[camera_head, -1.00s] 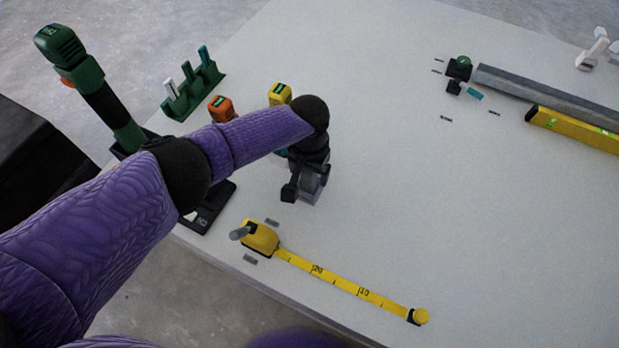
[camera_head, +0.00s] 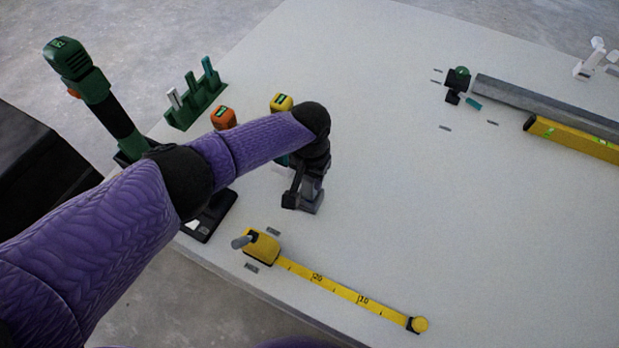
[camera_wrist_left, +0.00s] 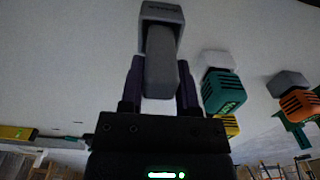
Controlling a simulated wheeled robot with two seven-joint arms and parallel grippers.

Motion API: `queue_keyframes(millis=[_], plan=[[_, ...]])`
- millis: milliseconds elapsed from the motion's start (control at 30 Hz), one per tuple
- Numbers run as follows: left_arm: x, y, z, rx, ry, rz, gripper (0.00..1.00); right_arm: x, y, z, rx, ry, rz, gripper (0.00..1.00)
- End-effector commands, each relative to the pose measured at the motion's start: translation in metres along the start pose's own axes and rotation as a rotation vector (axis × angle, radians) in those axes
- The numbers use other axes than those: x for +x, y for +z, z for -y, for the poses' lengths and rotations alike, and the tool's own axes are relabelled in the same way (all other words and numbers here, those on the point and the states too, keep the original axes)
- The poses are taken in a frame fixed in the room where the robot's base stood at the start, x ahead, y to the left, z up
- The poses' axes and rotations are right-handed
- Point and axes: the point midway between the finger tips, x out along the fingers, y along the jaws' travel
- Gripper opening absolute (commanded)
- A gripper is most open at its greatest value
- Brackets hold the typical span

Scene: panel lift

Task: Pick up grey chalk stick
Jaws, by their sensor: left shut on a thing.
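My left gripper (camera_head: 303,200) reaches down over the table from the left arm. In the left wrist view its two dark fingers (camera_wrist_left: 161,90) are shut on a grey, block-like stick (camera_wrist_left: 161,60), which I take for the grey chalk stick. The stick's far end meets a wider grey piece with small lettering. In the head view the grey body shows partly (camera_head: 314,200) at the gripper, low over the table. I cannot tell whether it touches the table. My right gripper is not in view.
Orange (camera_head: 223,117) and yellow (camera_head: 281,102) tools stand behind my arm; a teal one (camera_wrist_left: 223,92) is beside the stick. A green rack (camera_head: 196,106) holds upright sticks. A tape measure (camera_head: 263,247) lies extended in front.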

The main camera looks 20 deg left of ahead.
Motion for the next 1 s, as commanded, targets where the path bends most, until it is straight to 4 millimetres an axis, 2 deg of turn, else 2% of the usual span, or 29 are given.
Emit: queue_keyframes(millis=[33,333,400,533,1000], plan=[[-0.011,-0.001,0.0,0.0,0.0,-0.005,0.0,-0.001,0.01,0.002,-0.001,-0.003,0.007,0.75],[-0.05,-0.001,0.0,-0.001,-0.001,-0.007,0.0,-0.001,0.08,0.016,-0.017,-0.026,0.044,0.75],[-0.071,-0.001,0.0,-0.001,0.0,-0.009,0.0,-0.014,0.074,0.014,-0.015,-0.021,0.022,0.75],[-0.086,-0.001,0.0,-0.001,-0.001,-0.006,0.0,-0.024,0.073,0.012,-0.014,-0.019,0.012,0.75],[-0.089,0.0,0.0,0.0,0.0,0.0,0.0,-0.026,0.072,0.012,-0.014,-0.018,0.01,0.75]])
